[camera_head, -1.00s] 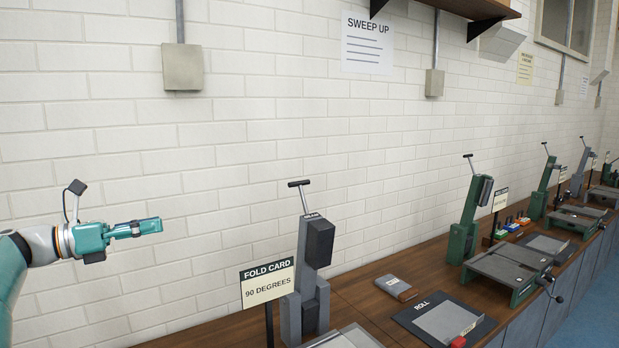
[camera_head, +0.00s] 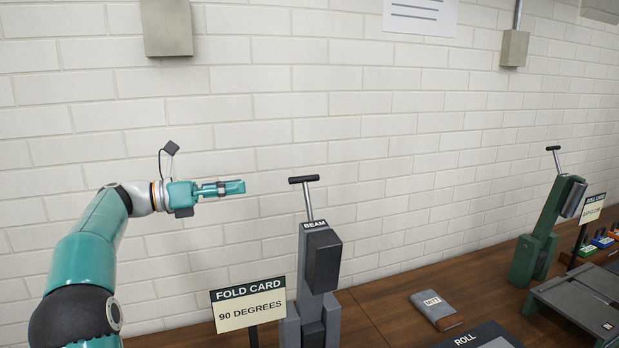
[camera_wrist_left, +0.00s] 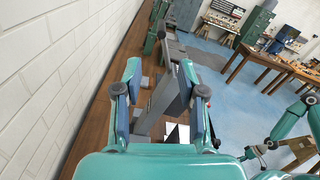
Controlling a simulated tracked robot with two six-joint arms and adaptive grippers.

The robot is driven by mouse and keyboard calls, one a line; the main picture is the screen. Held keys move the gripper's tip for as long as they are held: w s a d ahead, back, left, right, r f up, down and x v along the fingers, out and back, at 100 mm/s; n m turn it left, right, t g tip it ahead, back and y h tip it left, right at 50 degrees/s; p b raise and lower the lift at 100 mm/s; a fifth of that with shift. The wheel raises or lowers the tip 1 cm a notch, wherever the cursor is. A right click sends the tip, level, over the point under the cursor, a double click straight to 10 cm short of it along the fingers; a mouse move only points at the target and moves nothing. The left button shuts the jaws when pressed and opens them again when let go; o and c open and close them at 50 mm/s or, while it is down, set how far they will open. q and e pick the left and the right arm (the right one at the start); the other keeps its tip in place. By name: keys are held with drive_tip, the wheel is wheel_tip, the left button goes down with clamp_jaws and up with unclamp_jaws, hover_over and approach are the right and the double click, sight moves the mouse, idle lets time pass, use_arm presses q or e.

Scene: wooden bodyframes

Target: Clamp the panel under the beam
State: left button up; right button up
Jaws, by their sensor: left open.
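The grey post marked BEAM (camera_head: 313,265) stands on the wooden bench in the head view, with a black block on its upper part. A rod with a black T-handle (camera_head: 304,180) rises from its top. My left gripper (camera_head: 222,188) is open and empty, pointing right, left of the T-handle and apart from it. In the left wrist view the open fingers (camera_wrist_left: 160,95) frame a grey body beyond them. I cannot make out the panel. Part of my right arm (camera_wrist_left: 292,125) shows at the right of the wrist view; its gripper's state is unclear.
A FOLD CARD sign (camera_head: 248,304) stands in front of the post's left side. A grey booklet (camera_head: 436,308) lies on the bench to the right. A green post (camera_head: 541,235) stands farther right. The white brick wall (camera_head: 250,120) runs close behind.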

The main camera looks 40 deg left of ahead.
sight(302, 179)
use_arm(q)
drive_tip(key=p+x, duration=0.2)
drive_tip(key=x, duration=1.3)
drive_tip(key=shift+w+d, duration=0.25)
clamp_jaws()
